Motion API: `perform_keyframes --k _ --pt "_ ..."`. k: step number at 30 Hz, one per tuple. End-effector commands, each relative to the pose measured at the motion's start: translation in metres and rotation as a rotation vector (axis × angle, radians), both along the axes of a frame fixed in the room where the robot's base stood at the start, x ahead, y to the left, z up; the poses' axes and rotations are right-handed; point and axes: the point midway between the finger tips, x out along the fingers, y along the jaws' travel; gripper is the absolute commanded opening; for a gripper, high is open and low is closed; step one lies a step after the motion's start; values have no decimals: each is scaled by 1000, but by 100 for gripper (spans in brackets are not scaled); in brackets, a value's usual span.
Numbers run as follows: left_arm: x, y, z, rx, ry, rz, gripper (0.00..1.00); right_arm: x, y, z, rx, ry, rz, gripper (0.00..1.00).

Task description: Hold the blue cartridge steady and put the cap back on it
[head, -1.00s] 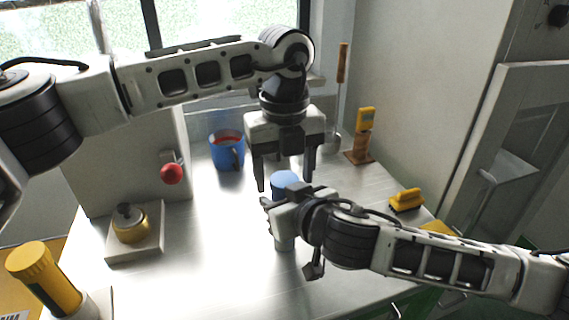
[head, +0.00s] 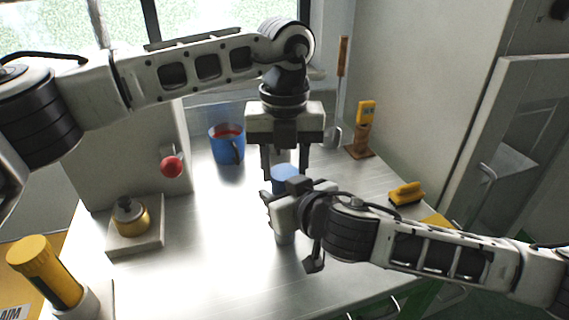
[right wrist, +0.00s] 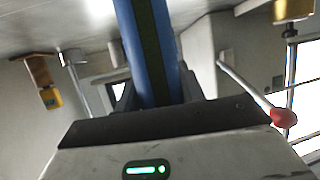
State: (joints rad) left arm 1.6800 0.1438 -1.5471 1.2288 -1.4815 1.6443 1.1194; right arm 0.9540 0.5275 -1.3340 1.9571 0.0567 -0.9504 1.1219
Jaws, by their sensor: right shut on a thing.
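The blue cartridge (head: 285,174) stands upright over the steel table in the head view, its middle hidden by my right gripper (head: 280,212). In the right wrist view the cartridge (right wrist: 150,50) is a blue tube with a dark lengthwise strip. My right gripper is shut on it. My left gripper (head: 285,173) points down from above, a finger on each side of the blue top. Whether the fingers touch it is unclear. Something pale shows between the fingers; I cannot tell whether it is the cap.
A blue mug (head: 227,147) with red contents stands behind on the left. A brass weight-like pot (head: 130,218) sits on a pale block. A red knob (head: 172,167), a yellow-capped cylinder (head: 45,270), a yellow tool (head: 363,125) and a yellow brush (head: 405,194) surround clear table.

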Motion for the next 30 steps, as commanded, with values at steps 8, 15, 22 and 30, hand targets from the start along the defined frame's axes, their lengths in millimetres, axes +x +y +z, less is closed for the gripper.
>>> perform_keyframes --k 8,15,22,30 --pt "0 0 0 0 0 2 64 0 0 0 0 0 0 0" --pt "0 0 9 -1 -2 2 64 0 0 0 0 0 0 0" --pt "1 0 40 -1 -3 4 64 0 0 0 0 0 0 0" --pt "0 0 45 0 0 2 64 0 0 0 0 0 0 0"
